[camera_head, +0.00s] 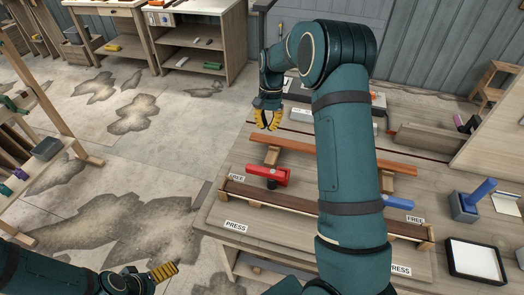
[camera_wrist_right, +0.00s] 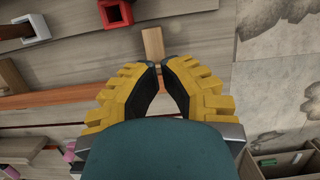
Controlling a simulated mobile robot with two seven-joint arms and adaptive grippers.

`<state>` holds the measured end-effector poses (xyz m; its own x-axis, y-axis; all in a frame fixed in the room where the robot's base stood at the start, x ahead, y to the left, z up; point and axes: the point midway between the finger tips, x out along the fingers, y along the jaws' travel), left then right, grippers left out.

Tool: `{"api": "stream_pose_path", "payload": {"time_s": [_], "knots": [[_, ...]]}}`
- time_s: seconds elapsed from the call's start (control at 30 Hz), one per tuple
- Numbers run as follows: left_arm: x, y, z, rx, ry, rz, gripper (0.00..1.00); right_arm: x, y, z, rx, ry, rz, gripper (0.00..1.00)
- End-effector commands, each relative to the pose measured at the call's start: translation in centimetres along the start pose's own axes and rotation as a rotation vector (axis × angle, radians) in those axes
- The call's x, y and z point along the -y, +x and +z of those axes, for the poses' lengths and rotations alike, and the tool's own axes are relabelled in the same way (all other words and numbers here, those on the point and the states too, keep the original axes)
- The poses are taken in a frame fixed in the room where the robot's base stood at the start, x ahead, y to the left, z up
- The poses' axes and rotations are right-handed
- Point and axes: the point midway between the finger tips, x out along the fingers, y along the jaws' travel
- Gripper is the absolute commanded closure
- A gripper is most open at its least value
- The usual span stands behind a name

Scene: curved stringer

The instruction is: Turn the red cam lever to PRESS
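The red cam lever (camera_head: 268,175) sits on the workbench near the left end of a long dark strip (camera_head: 310,201). It lies roughly along the strip, its left end toward the FREE label (camera_head: 236,177). The PRESS label (camera_head: 235,225) is nearer the bench's front edge. Part of the red lever shows at the top of the right wrist view (camera_wrist_right: 115,14). My right gripper (camera_head: 268,126) is empty, above and beyond the lever, apart from it. Its yellow fingers (camera_wrist_right: 159,66) look slightly apart. My left gripper (camera_head: 163,271) is low at the left, off the bench; its opening is unclear.
A blue cam lever (camera_head: 398,202) sits at the strip's right end, partly behind my right arm. An orange-brown strip (camera_head: 295,148) on wooden blocks lies behind the red lever. A blue-handled tool (camera_head: 478,198) and a black-rimmed tray (camera_head: 450,262) stand at right. Open floor lies left.

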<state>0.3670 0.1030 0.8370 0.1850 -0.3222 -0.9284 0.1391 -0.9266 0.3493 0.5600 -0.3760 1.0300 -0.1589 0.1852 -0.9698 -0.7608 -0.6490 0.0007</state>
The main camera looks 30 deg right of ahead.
Motion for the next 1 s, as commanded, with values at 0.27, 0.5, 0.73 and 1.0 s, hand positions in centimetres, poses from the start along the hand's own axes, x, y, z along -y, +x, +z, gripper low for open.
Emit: {"api": "stream_pose_path", "payload": {"time_s": [0.27,0.5,0.73,1.0], "knots": [[0.0,0.0,0.0,0.0,-0.001,0.0,0.0,0.0,0.0,0.0,0.0,0.0,0.0,1.0],[0.0,0.0,0.0,0.0,-0.001,0.0,0.0,0.0,0.5,0.0,0.001,0.0,0.001,1.0],[0.1,0.4,0.1,0.0,0.0,-0.001,0.0,0.0,3.8,0.1,0.004,0.0,0.002,1.0],[0.3,0.8,0.1,0.0,0.0,-0.002,0.0,0.0,9.1,0.1,0.004,0.0,0.002,1.0]]}}
